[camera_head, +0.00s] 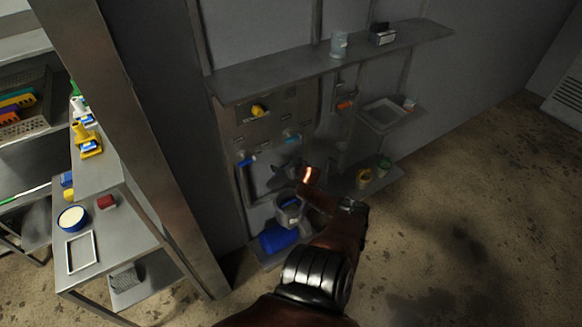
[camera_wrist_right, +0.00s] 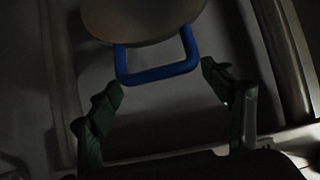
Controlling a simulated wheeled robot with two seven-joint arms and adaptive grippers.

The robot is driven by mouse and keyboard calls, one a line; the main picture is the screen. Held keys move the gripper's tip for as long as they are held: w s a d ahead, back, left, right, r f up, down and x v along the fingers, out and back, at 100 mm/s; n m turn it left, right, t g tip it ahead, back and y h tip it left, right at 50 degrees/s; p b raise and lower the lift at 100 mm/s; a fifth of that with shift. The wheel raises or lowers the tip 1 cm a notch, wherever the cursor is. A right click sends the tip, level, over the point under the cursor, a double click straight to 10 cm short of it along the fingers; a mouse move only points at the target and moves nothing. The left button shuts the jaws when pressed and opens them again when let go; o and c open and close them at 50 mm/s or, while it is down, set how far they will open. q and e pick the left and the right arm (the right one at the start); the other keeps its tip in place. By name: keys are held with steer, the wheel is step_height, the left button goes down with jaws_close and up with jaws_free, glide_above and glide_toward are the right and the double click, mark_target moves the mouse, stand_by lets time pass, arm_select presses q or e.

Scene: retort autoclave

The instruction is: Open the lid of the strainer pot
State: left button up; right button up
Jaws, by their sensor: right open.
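In the right wrist view, a grey rounded lid-like part (camera_wrist_right: 140,18) shows at the top, with a blue U-shaped handle (camera_wrist_right: 157,74) hanging from it. My right gripper (camera_wrist_right: 165,88) is open, with one finger on each side of the handle. The fingers stand apart from the handle and hold nothing. In the head view, my right arm reaches up to the wall unit, and the right gripper (camera_head: 280,178) is dark and small there. A grey pot-like vessel with some blue (camera_head: 289,212) stands just below it, partly hidden by my arm. My left gripper is not in view.
A shelf (camera_head: 270,78) runs above, and a tray (camera_head: 384,114) is to the right. A steel post (camera_head: 150,160) stands left. The floor right is clear.

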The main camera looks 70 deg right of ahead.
steer(key=v, duration=1)
steer(key=shift+s+r, duration=0.2)
